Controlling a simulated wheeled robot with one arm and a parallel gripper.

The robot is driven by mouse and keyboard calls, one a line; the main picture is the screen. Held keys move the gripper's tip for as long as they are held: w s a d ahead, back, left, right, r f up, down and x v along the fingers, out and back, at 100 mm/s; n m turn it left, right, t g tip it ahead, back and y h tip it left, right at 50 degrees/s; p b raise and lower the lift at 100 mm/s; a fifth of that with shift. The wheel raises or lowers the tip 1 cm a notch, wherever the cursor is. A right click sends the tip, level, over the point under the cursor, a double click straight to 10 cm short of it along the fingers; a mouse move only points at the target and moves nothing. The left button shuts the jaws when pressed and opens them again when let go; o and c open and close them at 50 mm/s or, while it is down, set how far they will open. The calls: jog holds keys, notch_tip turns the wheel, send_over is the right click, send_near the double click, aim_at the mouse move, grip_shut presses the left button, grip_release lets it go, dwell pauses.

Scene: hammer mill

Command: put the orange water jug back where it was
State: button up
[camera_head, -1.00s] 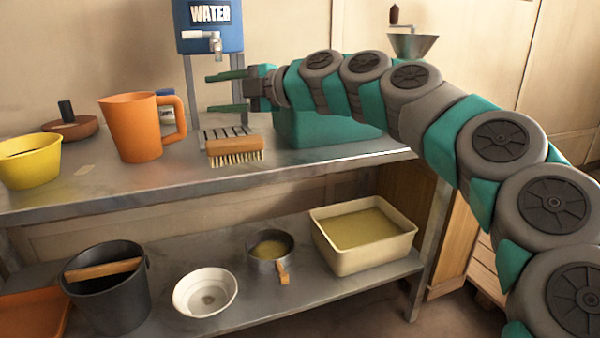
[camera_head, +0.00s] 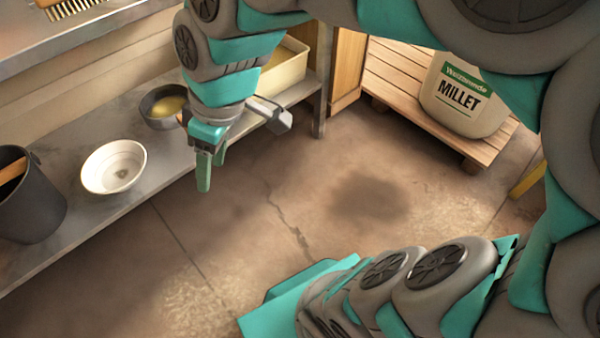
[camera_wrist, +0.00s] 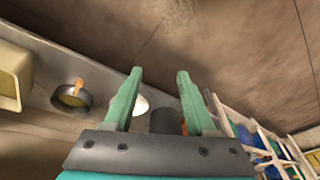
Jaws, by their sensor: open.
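The orange water jug does not show in the head view, where most of the upper bench is out of frame. My gripper (camera_head: 211,168) points down, empty and open, in front of the lower shelf (camera_head: 170,178), right of the white bowl. The wrist view also shows my gripper (camera_wrist: 160,72) with its two green fingers apart and nothing between them. A small orange patch behind the right finger in the wrist view is too hidden to identify.
The lower shelf holds a black bucket (camera_head: 30,205), a white bowl (camera_head: 114,167), a saucepan (camera_head: 165,103) and a cream tub (camera_head: 287,68). A millet container (camera_head: 465,98) stands on a wooden pallet (camera_head: 400,75) at right. The concrete floor between is clear.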

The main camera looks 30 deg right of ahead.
jog(key=s+d+f+m+g+h, duration=0.3)
jog(key=s+d+f+m, duration=0.4)
jog(key=s, duration=0.5)
jog(key=d+m, duration=0.2)
jog(key=d, duration=0.1)
jog(key=shift+s+f, duration=0.2)
jog(key=shift+f, duration=0.2)
jog(key=shift+c, duration=0.5)
